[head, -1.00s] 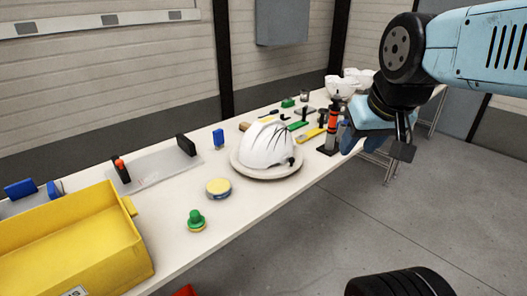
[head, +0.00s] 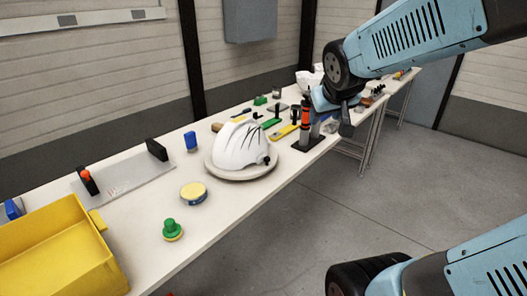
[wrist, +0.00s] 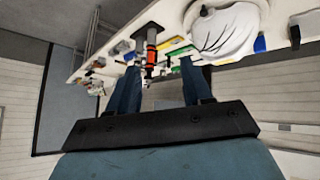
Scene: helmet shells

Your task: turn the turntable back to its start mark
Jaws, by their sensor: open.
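The turntable (head: 237,177) is a pale round disc on the white bench, left of centre in the head view. A white helmet shell (head: 238,148) with dark slots sits on it. The helmet also shows upside down in the wrist view (wrist: 228,32). I cannot make out a start mark. My gripper (wrist: 160,66) has two blue fingers spread apart with nothing between them. In the head view it is partly hidden by my own arm, near the bench's front edge, to the right of the turntable and apart from it.
An orange-and-black upright tool (head: 305,125) stands right of the turntable, near my gripper. A yellow-topped round tin (head: 194,192), a green knob (head: 171,229) and a yellow bin (head: 60,250) are to the left. More helmets and small tools lie farther back. The floor in front is clear.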

